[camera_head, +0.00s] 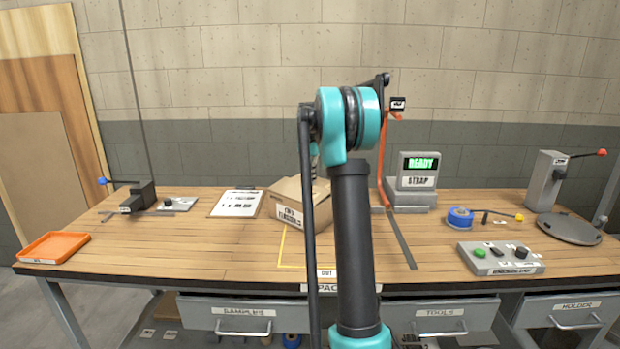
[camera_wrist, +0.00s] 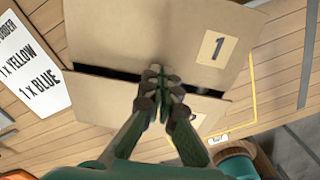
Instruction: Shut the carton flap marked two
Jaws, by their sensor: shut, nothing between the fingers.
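The brown cardboard carton (camera_head: 287,192) stands on the bench left of my arm in the head view, which hides part of it. In the wrist view its flap marked 1 (camera_wrist: 190,25) is at the top, and a second flap (camera_wrist: 95,100) lies below it, with a narrow dark gap between them. A pale label on the second flap is mostly behind my finger, so its mark cannot be read. My gripper (camera_wrist: 160,74) is shut and empty, with its tips over the gap. Whether they touch a flap cannot be told. The head view hides my gripper behind my arm.
An order sheet (camera_wrist: 28,65) lies left of the carton. An orange tray (camera_head: 54,247) is at the bench's left end. A strap device (camera_head: 411,200) with a READY screen, blue tape roll (camera_head: 460,218) and button box (camera_head: 500,258) stand right.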

